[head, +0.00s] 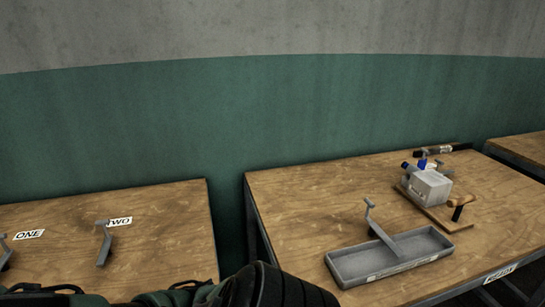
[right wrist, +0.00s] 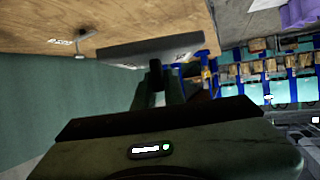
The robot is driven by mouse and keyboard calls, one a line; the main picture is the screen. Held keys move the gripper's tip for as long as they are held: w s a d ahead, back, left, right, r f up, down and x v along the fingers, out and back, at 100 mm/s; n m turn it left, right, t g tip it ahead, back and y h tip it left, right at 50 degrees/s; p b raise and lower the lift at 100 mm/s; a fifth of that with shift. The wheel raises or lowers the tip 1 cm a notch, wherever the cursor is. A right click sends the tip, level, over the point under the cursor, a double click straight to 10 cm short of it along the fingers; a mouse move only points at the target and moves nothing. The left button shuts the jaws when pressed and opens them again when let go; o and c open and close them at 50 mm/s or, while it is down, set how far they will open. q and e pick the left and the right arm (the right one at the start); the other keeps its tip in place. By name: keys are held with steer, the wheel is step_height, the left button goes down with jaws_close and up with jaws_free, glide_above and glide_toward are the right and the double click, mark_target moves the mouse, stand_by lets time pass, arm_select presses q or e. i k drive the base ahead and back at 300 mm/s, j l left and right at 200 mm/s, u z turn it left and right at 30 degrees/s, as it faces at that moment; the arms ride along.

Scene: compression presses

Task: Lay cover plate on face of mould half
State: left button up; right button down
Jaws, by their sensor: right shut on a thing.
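In the right wrist view my right gripper (right wrist: 155,68) is shut on a flat grey plate (right wrist: 150,47), which looks like the cover plate. The plate is seen nearly edge-on, with the gripper at its middle. The gripper and plate are not visible in the head view. My left gripper is not in view. A light grey block (head: 430,187), possibly the mould half, sits on a wooden board (head: 447,217) on the right table, with blue parts (head: 422,163) behind it. I cannot make out its face clearly.
A grey tray (head: 352,272) with a slanted grey bar (head: 384,235) stands at the right table's front. A wooden-handled tool (head: 461,201) is beside the block. The left table (head: 165,230) carries labels ONE and TWO and grey hooks (head: 103,243). A gap separates the tables.

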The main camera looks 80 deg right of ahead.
mark_target(431, 176)
steer(key=k+l+z, duration=0.1)
steer(key=z, duration=0.35)
steer(key=k+l+z, duration=0.1)
steer(key=z, duration=0.4)
steer(key=l+z, duration=0.25)
steer(key=z, duration=0.2)
steer(key=k+l+z, duration=0.1)
steer(key=l+z, duration=0.15)
steer(key=z, duration=0.2)
